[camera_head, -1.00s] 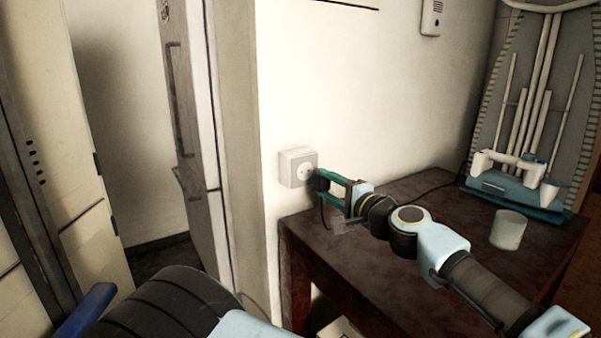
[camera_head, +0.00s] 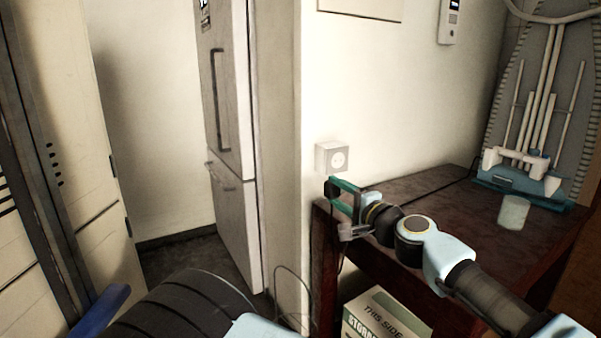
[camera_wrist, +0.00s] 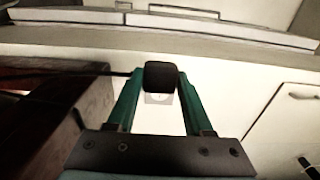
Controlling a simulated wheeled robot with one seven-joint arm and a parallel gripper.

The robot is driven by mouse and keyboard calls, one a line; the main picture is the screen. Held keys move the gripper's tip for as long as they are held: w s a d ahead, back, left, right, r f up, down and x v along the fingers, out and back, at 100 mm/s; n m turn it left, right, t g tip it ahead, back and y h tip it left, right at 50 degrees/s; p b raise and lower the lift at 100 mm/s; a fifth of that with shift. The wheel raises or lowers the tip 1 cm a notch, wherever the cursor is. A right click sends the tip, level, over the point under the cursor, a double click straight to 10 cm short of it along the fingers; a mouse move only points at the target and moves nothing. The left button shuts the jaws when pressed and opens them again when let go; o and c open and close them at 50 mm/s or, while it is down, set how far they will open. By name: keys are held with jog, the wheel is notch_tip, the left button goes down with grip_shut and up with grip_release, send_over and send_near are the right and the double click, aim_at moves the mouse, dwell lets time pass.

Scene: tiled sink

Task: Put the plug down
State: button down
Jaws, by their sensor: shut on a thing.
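A black plug (camera_wrist: 161,77) is between the fingertips of my gripper (camera_wrist: 158,82), which is shut on it, in the wrist view. In the head view the plug (camera_head: 331,189) shows as a small dark shape at the end of the green fingers of my gripper (camera_head: 340,187). It is held in the air near the table's left corner, below and apart from the white wall socket (camera_head: 332,157). The socket's face is empty. In the wrist view the socket (camera_wrist: 158,98) shows partly behind the plug. A dark cable runs left from the plug in the wrist view.
The dark brown table (camera_head: 440,200) has bare room on its top. A box (camera_head: 385,318) is under the table. A fridge (camera_head: 233,150) stands at the left.

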jog(key=w+a+f+m+t+h, duration=0.1)
jog(key=w+a+f+m+h, duration=0.15)
jog(key=a+f, duration=0.35)
jog(key=w+a+f+m+h, duration=0.1)
jog(key=w+a+f+h, duration=0.1)
jog(key=w+a+f, duration=0.35)
jog(key=w+a+f+m+t+h, duration=0.1)
jog(key=w+a+f+h, duration=0.15)
jog(key=f, duration=0.65)
jog(key=s+a+f+m+h, duration=0.1)
jog(key=s+a+f+h, duration=0.15)
jog(key=s+a, duration=0.2)
jog(key=s+r+p, duration=0.8)
jog(key=r+p, duration=0.2)
jog(key=p, duration=0.4)
jog(key=shift+s+y+p, duration=0.3)
jog(key=shift+y, duration=0.05)
jog(key=shift+d+f, duration=0.1)
jog(key=shift+d, duration=0.05)
